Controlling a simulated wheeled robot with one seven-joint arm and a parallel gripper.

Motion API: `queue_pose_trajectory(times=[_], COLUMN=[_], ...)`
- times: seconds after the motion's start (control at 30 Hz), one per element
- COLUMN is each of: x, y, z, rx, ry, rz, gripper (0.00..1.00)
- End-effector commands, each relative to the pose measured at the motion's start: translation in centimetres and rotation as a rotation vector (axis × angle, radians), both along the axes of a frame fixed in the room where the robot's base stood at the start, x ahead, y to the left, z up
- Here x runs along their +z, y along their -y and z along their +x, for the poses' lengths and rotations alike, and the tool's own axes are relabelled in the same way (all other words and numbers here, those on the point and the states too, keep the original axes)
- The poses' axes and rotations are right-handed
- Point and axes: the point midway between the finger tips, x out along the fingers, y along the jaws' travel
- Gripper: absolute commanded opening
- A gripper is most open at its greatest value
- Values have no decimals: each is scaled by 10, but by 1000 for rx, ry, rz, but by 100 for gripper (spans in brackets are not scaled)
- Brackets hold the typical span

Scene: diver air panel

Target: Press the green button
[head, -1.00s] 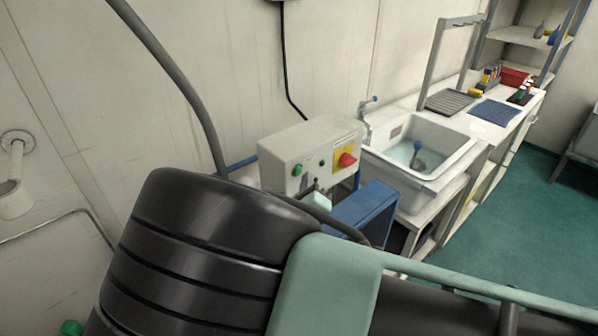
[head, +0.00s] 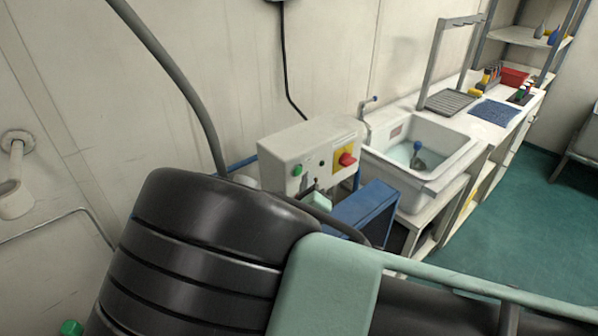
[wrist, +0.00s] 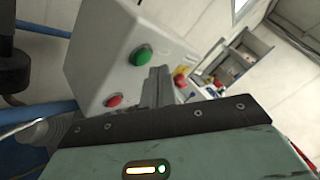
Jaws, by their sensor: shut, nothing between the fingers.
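The green button (head: 297,170) is on the front of a light grey control box (head: 305,140) beside the sink. It also shows in the wrist view (wrist: 141,56), uncovered, up and left of my gripper's fingers. My gripper (wrist: 158,72) is shut and empty, its fingers pointing toward the box face. The fingertips appear close to the face, just right of the green button; I cannot tell whether they touch the box. In the head view my arm hides part of the area below the box.
A red button (wrist: 113,100) sits below the green one. A red knob on a yellow plate (head: 346,158) is on the box's right side. A blue slatted unit (head: 362,208) stands below. A sink (head: 428,150) and bench lie to the right.

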Motion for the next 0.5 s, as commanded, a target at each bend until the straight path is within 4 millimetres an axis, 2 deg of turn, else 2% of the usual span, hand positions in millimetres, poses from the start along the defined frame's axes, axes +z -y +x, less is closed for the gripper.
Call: queue_pose_trajectory(times=[0.5], x=[1], y=[-4], z=[6], rx=[0], ry=[0], rz=[0], gripper=[0])
